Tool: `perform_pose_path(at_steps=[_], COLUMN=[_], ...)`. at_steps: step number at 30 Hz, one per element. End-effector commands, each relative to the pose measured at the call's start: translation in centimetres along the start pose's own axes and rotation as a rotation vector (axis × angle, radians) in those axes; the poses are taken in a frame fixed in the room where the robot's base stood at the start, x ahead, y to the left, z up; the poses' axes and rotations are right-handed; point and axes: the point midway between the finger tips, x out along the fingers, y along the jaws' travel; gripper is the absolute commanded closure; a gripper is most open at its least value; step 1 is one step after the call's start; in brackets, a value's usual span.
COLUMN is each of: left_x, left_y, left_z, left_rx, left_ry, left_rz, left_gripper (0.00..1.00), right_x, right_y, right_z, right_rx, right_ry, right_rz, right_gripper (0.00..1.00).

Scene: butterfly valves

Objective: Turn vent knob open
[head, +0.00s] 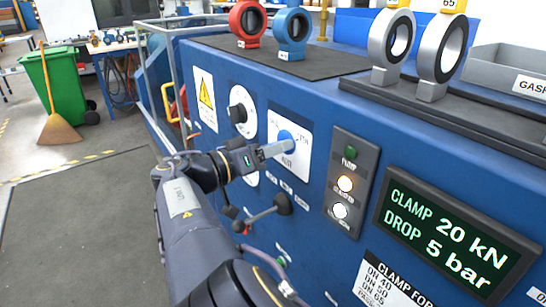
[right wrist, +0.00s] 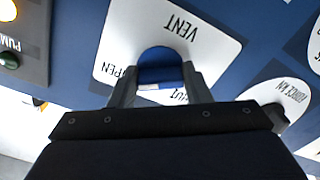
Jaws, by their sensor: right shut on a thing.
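The vent knob (head: 285,135) is a blue knob on a white plate (head: 301,166) on the front of the blue machine. My right gripper (head: 281,149) reaches it from the left and is shut on it. In the right wrist view the blue vent knob (right wrist: 160,62) sits between the two fingers of my right gripper (right wrist: 158,80). The plate (right wrist: 118,45) reads VENT upside down there, with OPEN to the left and a partly covered SHUT below. The knob's pointer is hard to make out. My left gripper is not in view.
A black knob (head: 238,113) is left of the vent plate, and a black lever (head: 268,212) sticks out below it. A lamp panel (head: 352,181) and a display (head: 446,240) reading CLAMP 20 kN, DROP 5 bar are to the right. Valve rings (head: 390,46) stand on top.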

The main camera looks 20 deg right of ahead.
Motion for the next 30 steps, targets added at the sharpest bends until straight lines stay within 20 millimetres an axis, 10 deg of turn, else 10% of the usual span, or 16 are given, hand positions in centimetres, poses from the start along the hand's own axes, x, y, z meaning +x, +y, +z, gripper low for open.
perform_pose_path(at_steps=[17,18,22,30], left_x=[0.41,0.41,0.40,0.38], left_y=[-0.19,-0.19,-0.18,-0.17], left_z=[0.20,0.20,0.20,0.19], left_rx=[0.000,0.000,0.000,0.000], left_ry=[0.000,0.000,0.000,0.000], left_rz=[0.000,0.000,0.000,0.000], left_gripper=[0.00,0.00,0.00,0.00], right_x=[-0.08,-0.08,-0.07,-0.08], right_y=[-0.10,-0.10,-0.08,-0.04], right_z=[0.18,0.18,0.13,0.04], right_rx=[0.030,0.030,0.029,0.029], right_ry=[-0.005,-0.005,-0.003,-0.002], right_rz=[-0.002,-0.002,-0.002,-0.001], right_gripper=[0.79,0.52,0.35,0.35])
